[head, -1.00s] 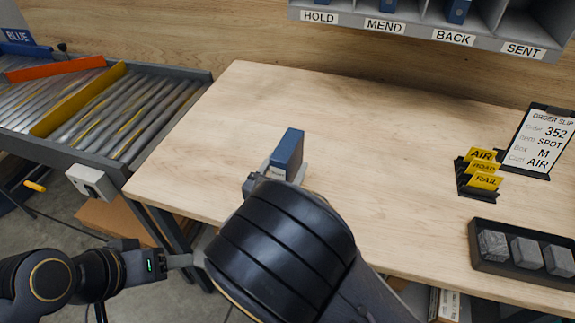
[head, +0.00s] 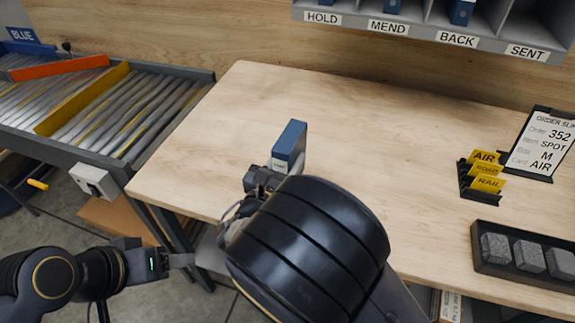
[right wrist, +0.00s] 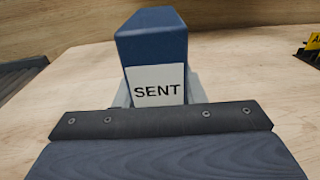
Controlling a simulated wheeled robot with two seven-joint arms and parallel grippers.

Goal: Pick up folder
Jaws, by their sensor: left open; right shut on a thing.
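The folder is a blue box-like block (head: 291,142) with a white label; in the right wrist view the folder (right wrist: 153,45) shows the label reading SENT. My right gripper (head: 276,170) is shut on the folder near the table's left front part, and my forearm hides much of the grip. In the right wrist view the grey fingers (right wrist: 158,92) show at both sides of the folder's label. Whether the folder's base touches the table is hidden. My left gripper (head: 185,260) is open and empty, low at the left, in front of the table edge.
A shelf (head: 425,34) with slots labelled HOLD, MEND, BACK and SENT hangs at the back. A roller conveyor (head: 100,110) is at left. An order slip (head: 545,143), yellow cards (head: 485,170) and a tray of grey blocks (head: 520,277) stand at right. The table middle (head: 390,150) is clear.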

